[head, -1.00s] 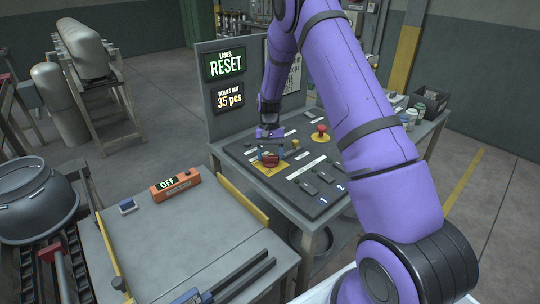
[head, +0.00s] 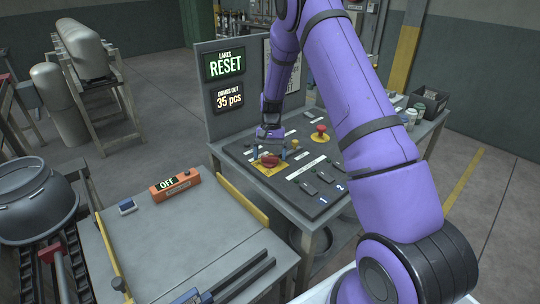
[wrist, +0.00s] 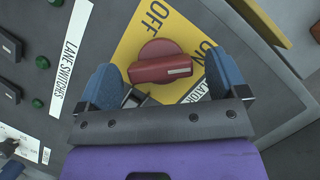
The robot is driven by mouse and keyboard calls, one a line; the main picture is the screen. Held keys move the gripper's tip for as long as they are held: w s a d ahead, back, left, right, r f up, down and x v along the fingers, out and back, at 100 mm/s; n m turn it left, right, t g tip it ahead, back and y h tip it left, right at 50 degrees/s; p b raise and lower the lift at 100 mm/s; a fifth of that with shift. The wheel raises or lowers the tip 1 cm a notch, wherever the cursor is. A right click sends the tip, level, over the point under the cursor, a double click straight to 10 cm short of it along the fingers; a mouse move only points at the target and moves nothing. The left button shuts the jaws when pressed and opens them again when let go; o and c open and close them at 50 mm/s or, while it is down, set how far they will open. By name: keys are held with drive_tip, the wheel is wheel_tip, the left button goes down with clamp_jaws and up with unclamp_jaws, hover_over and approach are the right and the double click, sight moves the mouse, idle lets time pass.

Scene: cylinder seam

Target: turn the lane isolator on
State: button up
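The lane isolator is a red rotary knob (wrist: 165,62) on a yellow plate (wrist: 128,50) marked OFF and ON. In the wrist view its bar lies nearly level, and its white mark is at the right end, on the side of the ON lettering. In the head view the knob (head: 270,161) sits at the left part of the grey control panel. My gripper (wrist: 166,84) has its blue fingers apart, one near each end of the bar; I cannot tell whether they touch it. In the head view my gripper (head: 269,153) is low over the panel.
A red mushroom button (head: 321,129) stands behind the knob, and switches 1 and 2 (head: 318,183) are in front. An upright board reads LANES RESET (head: 226,64) and 35 pcs. An orange box reading OFF (head: 175,184) sits on the left table.

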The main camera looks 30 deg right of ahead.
drive_tip(key=v, duration=1)
drive_tip(key=shift+r, duration=0.35)
drive_tip(key=shift+w, duration=0.1)
drive_tip(key=s+a+r+n+t+h, duration=0.15)
drive_tip(key=s+a+r, duration=0.25)
drive_tip(key=s+r, duration=0.55)
drive_tip(key=s+a+r+n+t, duration=0.25)
drive_tip(key=s+r, duration=0.35)
drive_tip(key=r, duration=0.6)
drive_tip(key=s+a+r+n+t, duration=0.1)
drive_tip(key=s+a+r+t, duration=0.1)
drive_tip(key=s, duration=0.9)
drive_tip(key=s+a+r+n+t+h, duration=0.1)
drive_tip(key=s+a+n+t, duration=0.1)
drive_tip(key=s, duration=1)
drive_tip(key=shift+s+a+r+t, duration=0.35)
drive_tip(key=shift+a+t, duration=0.1)
drive_tip(key=shift+t, duration=0.05)
